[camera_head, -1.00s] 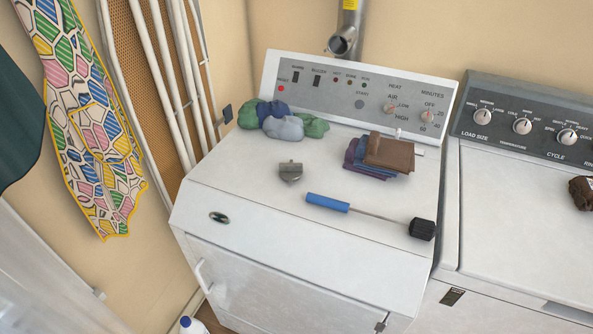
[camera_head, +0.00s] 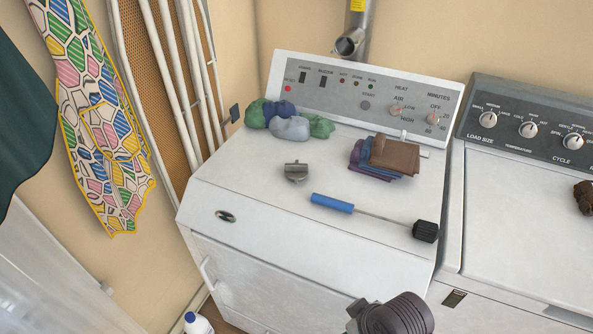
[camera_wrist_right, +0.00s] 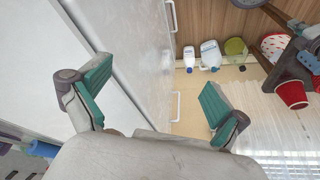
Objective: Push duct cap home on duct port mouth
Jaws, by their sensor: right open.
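The duct cap, seemingly the small grey metal piece (camera_head: 296,172), lies on the white dryer top (camera_head: 250,185), left of the brush. The duct port mouth (camera_head: 346,46) is the open, dark end of a metal pipe behind the dryer's control panel. Nothing covers it. My right gripper (camera_wrist_right: 158,95) shows in its wrist view with green-padded fingers wide apart and nothing between them. White appliance panels lie behind it. Neither the cap nor the port can be made out in that view. A dark grey part of my arm shows at the bottom of the head view. My left gripper is not in view.
A blue-handled brush (camera_head: 370,215) lies in front of folded cloths (camera_head: 393,155). Crumpled cloths (camera_head: 290,120) sit at the back left. A washer (camera_head: 530,200) stands at right. A patterned cloth (camera_head: 95,120) hangs left. Bottles (camera_wrist_right: 210,55) and a red cup (camera_wrist_right: 291,94) show in the wrist view.

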